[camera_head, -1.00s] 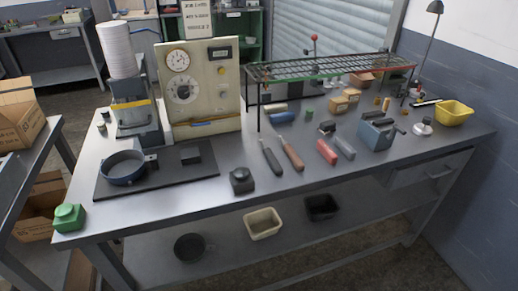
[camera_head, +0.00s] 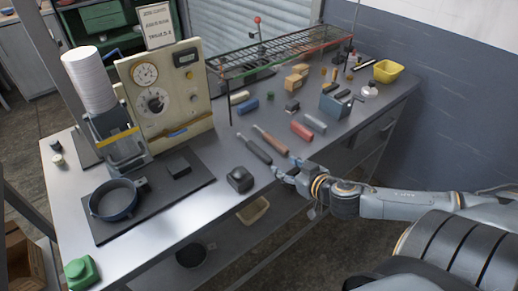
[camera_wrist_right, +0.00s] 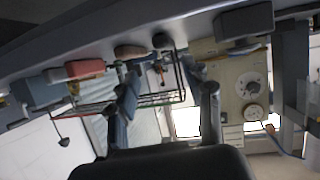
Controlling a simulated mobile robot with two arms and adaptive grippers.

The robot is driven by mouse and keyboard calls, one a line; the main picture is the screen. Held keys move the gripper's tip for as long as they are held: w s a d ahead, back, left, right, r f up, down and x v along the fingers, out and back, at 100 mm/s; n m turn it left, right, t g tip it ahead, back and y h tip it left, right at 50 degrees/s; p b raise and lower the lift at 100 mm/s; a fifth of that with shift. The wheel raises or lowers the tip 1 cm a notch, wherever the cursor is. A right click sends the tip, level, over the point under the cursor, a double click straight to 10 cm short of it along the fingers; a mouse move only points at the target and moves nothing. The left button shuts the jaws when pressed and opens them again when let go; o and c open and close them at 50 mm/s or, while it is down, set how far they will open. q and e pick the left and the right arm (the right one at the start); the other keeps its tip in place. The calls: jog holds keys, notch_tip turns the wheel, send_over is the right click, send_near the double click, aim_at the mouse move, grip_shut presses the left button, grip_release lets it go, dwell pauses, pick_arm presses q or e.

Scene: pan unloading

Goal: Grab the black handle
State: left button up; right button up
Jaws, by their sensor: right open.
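The black handle (camera_head: 257,150) lies flat on the grey workbench (camera_head: 200,208), left of a brown handle (camera_head: 271,139). My right gripper (camera_head: 284,171) is at the bench's front edge, just in front of the near end of the black handle. It is open and empty, with no clear contact with the handle. In the right wrist view its two fingers (camera_wrist_right: 168,98) stand apart. That view is upside down; a dark end at its top (camera_wrist_right: 162,40) looks like the black handle, beside the brown one (camera_wrist_right: 130,51). My left gripper is not in view.
A black block (camera_head: 240,179) sits left of the gripper. A red handle (camera_head: 301,130) and a blue-grey one (camera_head: 315,122) lie to the right. A wire rack (camera_head: 280,55) stands behind. A blue pan (camera_head: 114,200) is on a dark mat at left.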

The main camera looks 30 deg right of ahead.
aim_at(257, 148)
jog(key=shift+n+y, duration=0.4)
jog(key=shift+y, duration=0.3)
jog(key=shift+w+r+b, duration=0.15)
jog(key=shift+w, duration=1.1)
jog(key=shift+w+r+b, duration=0.1)
jog(key=shift+w+b, duration=0.05)
jog(key=shift+w, duration=1.05)
jog(key=p+x, duration=0.1)
jog(key=x, duration=0.3)
jog(key=shift+w, duration=0.15)
jog(key=shift+w+f, duration=0.3)
jog(key=shift+w, duration=0.2)
jog(key=shift+p+x, duration=1)
jog(key=shift+x, duration=1.3)
jog(key=shift+w+f, duration=0.3)
jog(key=shift+w, duration=0.05)
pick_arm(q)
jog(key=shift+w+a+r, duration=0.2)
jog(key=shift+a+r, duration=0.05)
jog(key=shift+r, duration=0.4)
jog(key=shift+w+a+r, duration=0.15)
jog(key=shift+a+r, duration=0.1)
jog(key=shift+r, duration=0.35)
pick_arm(e)
jog(key=shift+d, duration=0.1)
grip_shut()
